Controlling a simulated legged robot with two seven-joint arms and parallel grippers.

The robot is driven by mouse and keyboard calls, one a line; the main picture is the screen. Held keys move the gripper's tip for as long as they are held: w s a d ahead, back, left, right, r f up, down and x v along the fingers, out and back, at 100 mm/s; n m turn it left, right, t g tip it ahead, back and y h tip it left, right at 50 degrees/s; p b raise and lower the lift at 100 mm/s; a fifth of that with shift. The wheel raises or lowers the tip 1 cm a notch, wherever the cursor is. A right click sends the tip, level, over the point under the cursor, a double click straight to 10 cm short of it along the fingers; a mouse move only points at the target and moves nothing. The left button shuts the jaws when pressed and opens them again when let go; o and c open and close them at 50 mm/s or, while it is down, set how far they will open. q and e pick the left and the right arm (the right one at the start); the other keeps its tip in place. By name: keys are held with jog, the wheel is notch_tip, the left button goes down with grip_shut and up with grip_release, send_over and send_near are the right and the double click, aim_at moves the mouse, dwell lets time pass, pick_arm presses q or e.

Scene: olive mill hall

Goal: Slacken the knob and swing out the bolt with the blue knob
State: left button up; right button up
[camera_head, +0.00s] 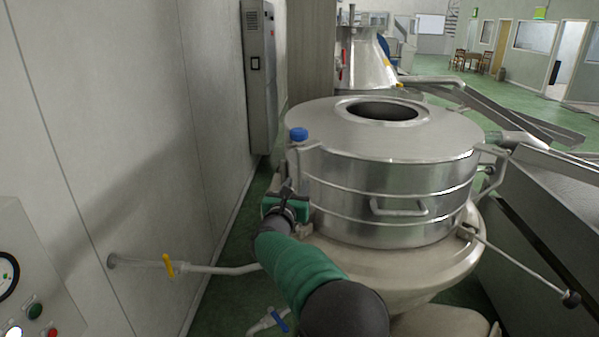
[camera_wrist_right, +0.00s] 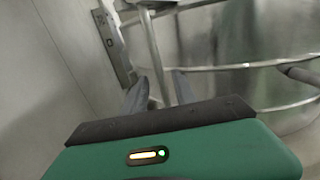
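The blue knob (camera_head: 299,134) sits at the left edge of the round steel lid (camera_head: 430,140), at the top of its bolt. My right gripper (camera_head: 287,190) is just below the knob, beside the vessel's left wall. In the right wrist view, the two dark fingers (camera_wrist_right: 158,85) stand apart. The upright metal bolt (camera_wrist_right: 152,45) runs down in the gap between them. I cannot tell whether either finger touches it. The blue knob is outside the wrist view. My left gripper is not in view.
A rod with a black knob (camera_head: 571,298) sticks outward at the vessel's lower right. A wall handle (camera_head: 398,208) faces me. A pipe with a yellow-handled valve (camera_head: 168,265) and a blue-handled valve (camera_head: 278,320) lie low at left. The pale wall (camera_head: 130,130) stands close at left.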

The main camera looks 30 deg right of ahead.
aim_at(299, 180)
jog(key=x, duration=0.1)
jog(key=p+x, duration=0.1)
jog(key=x, duration=0.1)
jog(key=shift+r, duration=0.3)
jog(key=shift+w+d+f, duration=0.2)
jog(key=shift+w+d, duration=0.05)
jog(key=shift+w, duration=0.15)
grip_shut()
dwell(0.8)
